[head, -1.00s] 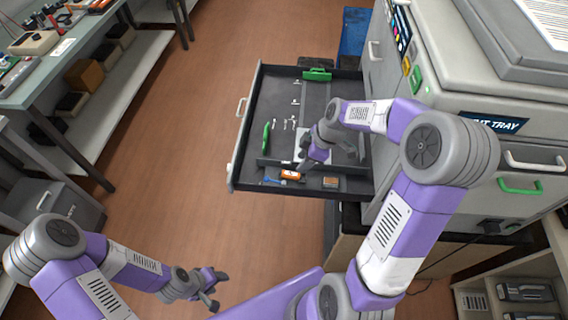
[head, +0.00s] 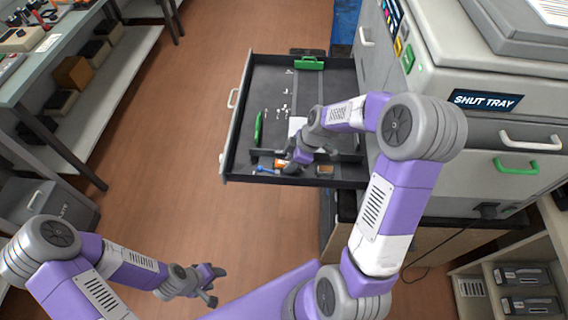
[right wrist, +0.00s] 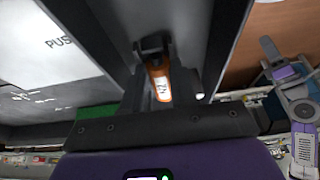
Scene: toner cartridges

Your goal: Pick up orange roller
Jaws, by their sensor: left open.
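The orange roller (head: 280,163) lies in the small front compartment of the open drawer and is mostly hidden behind my right gripper (head: 292,168). In the right wrist view the orange roller (right wrist: 161,86), with a white label, shows in front of the palm, between dark finger parts. I cannot tell whether the fingers touch it or have closed on it. My left gripper (head: 213,287) is open and empty, over the floor at the lower left, far from the drawer.
The drawer (head: 235,130) extends from a grey printer (head: 450,60). It holds a green bar (head: 258,128), a green handle piece (head: 310,63), small white parts, a blue item (head: 264,170) and a brown block (head: 325,171). Dividers and the front wall surround the roller.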

